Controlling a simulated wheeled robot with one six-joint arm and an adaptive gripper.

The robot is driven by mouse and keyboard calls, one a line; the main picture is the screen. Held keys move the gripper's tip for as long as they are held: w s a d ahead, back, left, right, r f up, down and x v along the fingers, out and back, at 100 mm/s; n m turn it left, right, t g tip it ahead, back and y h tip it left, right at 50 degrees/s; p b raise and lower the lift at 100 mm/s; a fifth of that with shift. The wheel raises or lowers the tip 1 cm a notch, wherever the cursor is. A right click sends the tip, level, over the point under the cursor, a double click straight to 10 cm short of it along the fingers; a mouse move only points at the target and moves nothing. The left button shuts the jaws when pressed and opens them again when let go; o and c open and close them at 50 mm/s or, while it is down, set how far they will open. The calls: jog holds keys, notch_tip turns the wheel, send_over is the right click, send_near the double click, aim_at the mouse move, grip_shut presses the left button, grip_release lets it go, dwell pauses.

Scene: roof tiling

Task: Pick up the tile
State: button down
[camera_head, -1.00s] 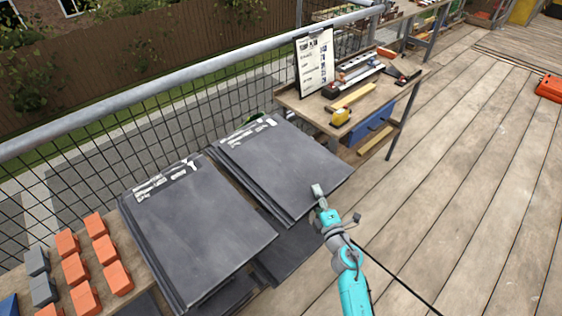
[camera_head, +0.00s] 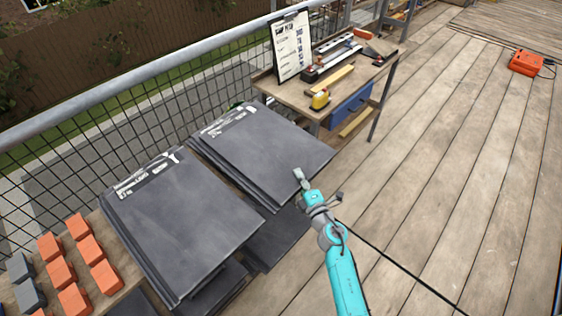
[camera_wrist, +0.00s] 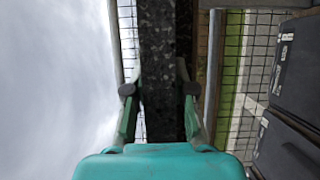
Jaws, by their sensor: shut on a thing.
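In the wrist view a dark speckled tile (camera_wrist: 165,50) is seen edge-on, close up, between my two fingers. My gripper (camera_wrist: 160,92) is shut on it, one finger at each face. In the head view my gripper (camera_head: 299,176) is at the front right edge of the right-hand dark slab (camera_head: 265,145). I cannot tell from this view whether that slab is the held tile or lies behind it. A left-hand dark slab stack (camera_head: 185,220) stands beside it, with white markings along its back edge.
A wooden workbench (camera_head: 295,95) with a clipboard (camera_head: 291,45) and yellow tape measure (camera_head: 320,100) stands behind. Orange blocks (camera_head: 60,271) sit at lower left. A mesh railing (camera_head: 150,100) runs along the left. The plank deck (camera_head: 450,150) is mostly clear; an orange case (camera_head: 526,62) lies farther right.

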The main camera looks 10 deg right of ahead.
jog(key=shift+r, duration=0.15)
notch_tip(320, 180, up, 18)
dwell(0.7)
jog(key=c, duration=1.6)
grip_release()
jog(key=shift+c, duration=0.2)
grip_shut()
